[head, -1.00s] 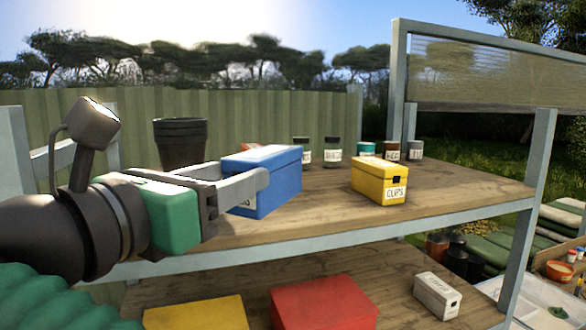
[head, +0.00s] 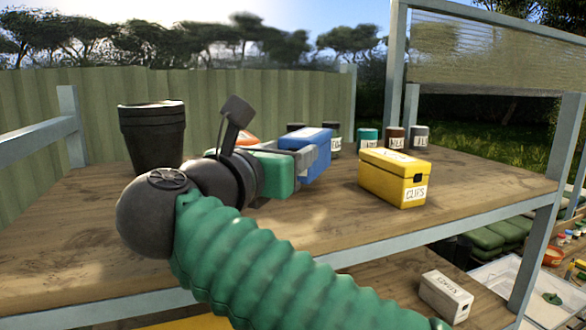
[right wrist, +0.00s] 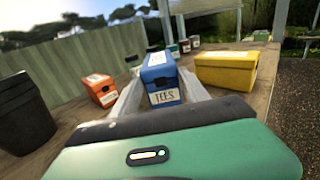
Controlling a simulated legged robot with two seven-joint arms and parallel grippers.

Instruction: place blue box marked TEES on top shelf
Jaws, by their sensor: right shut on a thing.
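The blue box (head: 318,163) is in my right gripper (head: 312,156), over the top shelf (head: 80,235) and left of the yellow CLIPS box. In the right wrist view the blue box (right wrist: 160,80) shows its TEES label, with a gripper finger on each side of it. My right gripper is shut on the blue box. My forearm and hand hide part of the box in the head view, and I cannot tell whether its underside touches the shelf. My left gripper does not show.
The yellow CLIPS box (head: 394,178) stands close on the right. Stacked black pots (head: 153,138) stand at the left. An orange box (right wrist: 101,89) and several jars (head: 396,138) stand farther back. A white box (head: 446,295) is on the lower shelf. The front left of the top shelf is bare.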

